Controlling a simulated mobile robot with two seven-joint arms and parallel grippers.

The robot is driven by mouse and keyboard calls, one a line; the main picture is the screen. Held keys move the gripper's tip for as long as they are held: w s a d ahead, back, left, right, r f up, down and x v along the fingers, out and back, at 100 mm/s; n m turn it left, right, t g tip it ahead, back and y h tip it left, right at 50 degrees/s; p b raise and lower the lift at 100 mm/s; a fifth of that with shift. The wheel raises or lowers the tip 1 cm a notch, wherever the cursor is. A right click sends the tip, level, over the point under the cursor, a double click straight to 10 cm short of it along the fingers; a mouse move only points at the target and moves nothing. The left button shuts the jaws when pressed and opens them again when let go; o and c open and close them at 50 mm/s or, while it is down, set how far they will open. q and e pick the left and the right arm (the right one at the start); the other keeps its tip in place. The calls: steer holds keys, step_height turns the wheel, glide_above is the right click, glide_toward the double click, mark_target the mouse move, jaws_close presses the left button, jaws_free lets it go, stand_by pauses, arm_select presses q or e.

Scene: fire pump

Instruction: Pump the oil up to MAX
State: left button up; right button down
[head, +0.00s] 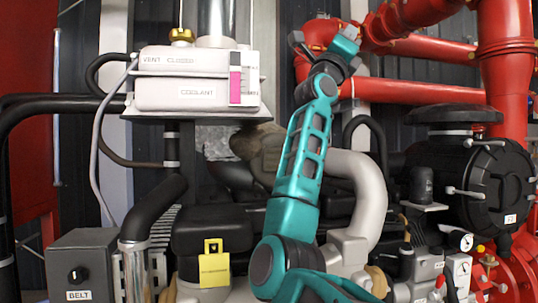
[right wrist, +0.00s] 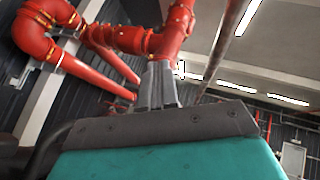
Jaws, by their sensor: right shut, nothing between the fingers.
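No part marked oil can be made out in these frames, and I see no pump handle that I can name with certainty. My right gripper (head: 352,30) is raised high in the head view, in front of the red pipes. In the right wrist view its two grey fingers (right wrist: 160,72) are together with nothing between them. They point up toward a red pipe (right wrist: 178,30); I cannot tell how far apart they are from it. My left gripper is not in view.
A white coolant tank (head: 185,94) with a pink level strip (head: 235,84) stands upper left. A yellow tag (head: 214,270) hangs low in the middle. A BELT box (head: 84,262) is lower left. A black round housing (head: 490,185) and small gauges (head: 466,242) are right.

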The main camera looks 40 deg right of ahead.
steer(key=w+d+f+n+t+y, duration=0.1)
steer(key=w+f+y, duration=0.2)
steer(key=f+y, duration=0.45)
steer(key=w+d+f+n+t+y, duration=0.15)
steer(key=w+f+y, duration=0.25)
steer(key=f, duration=0.6)
steer(key=w+a+f+n+t+y, duration=0.1)
steer(key=w+a+f+n+y, duration=0.2)
steer(key=a+f, duration=0.3)
steer(key=w+a+f+n+y+b, duration=0.1)
steer(key=w+a+f+n+y, duration=0.2)
steer(key=a+f+y, duration=0.3)
steer(key=shift+w+a+t, duration=0.35)
steer(key=shift+a, duration=0.45)
steer(key=shift+n+y, duration=0.25)
